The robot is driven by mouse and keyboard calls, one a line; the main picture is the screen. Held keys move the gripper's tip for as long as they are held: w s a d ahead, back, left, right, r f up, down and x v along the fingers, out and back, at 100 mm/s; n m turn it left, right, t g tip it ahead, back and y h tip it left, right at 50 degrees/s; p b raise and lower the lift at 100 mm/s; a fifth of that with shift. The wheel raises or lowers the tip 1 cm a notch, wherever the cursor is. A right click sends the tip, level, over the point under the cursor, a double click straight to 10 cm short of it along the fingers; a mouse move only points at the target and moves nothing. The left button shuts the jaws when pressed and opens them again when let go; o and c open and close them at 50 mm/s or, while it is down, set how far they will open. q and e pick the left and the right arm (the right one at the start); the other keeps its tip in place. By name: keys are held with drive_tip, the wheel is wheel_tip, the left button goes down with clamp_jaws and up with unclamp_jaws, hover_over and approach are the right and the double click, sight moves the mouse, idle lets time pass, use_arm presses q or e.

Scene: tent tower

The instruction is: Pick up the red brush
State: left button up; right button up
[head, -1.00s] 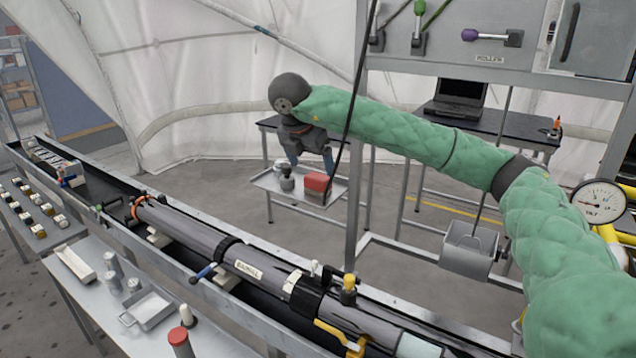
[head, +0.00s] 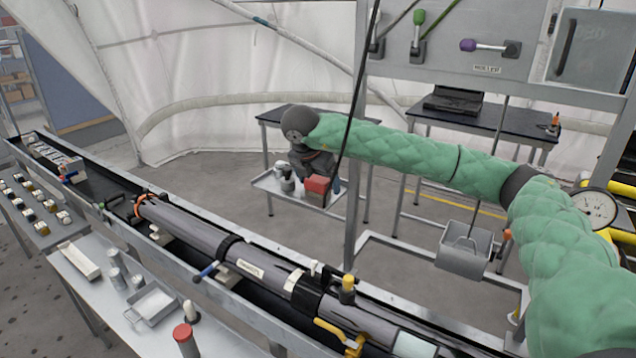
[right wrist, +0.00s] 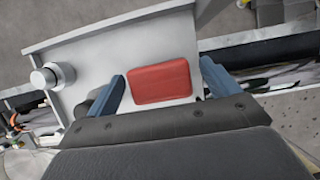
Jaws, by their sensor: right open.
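The red brush (head: 316,184), a red block-like thing, is on the small grey tray (head: 268,184) beyond the long pipe. It also shows in the right wrist view (right wrist: 160,82), lying between the two blue fingers. My right gripper (head: 318,178) is right over the brush in the head view. In the right wrist view the gripper (right wrist: 163,76) is open, one finger on each side of the brush, with gaps visible. Whether the fingertips are low enough to flank it fully is hard to tell. My left gripper is not in view.
A silvery cylinder (right wrist: 52,76) stands on the tray left of the brush. A black cable (head: 352,120) hangs in front of the gripper. A metal post (head: 352,220) stands right of the tray. The long grey pipe (head: 190,230) lies in its trough nearer to me.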

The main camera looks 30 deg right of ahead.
sight(318, 178)
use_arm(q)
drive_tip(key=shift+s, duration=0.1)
use_arm(e)
drive_tip(key=shift+f, duration=0.1)
drive_tip(key=c, duration=1.1)
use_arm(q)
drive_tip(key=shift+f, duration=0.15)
